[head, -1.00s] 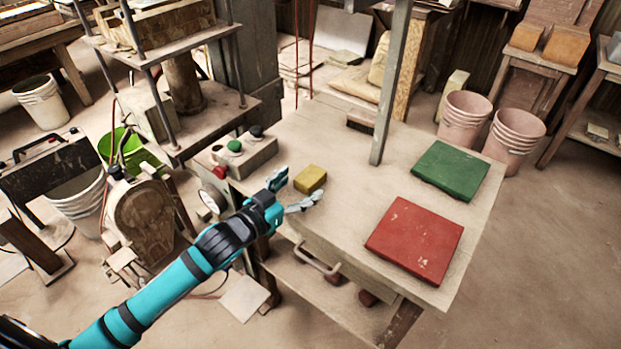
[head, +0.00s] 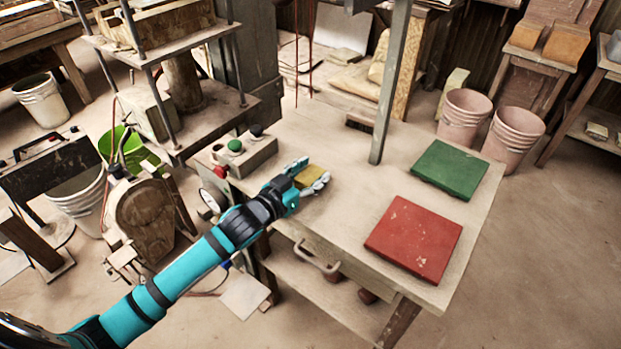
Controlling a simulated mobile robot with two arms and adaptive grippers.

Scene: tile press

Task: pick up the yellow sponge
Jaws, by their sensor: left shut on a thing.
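The yellow sponge (head: 309,175) is a small block on the left part of the wooden table (head: 345,195), seen in the head view. My left gripper (head: 308,177) reaches in from the left and is shut on the sponge, one finger on each of its sides. The fingers hide the sponge's edges. I cannot tell whether it still touches the table top. My right gripper is not in view.
A control box (head: 245,153) with buttons stands just behind my left gripper. A grey post (head: 390,95) rises from the table. A red tile (head: 413,240) and a green tile (head: 449,170) lie to the right. The table middle is clear.

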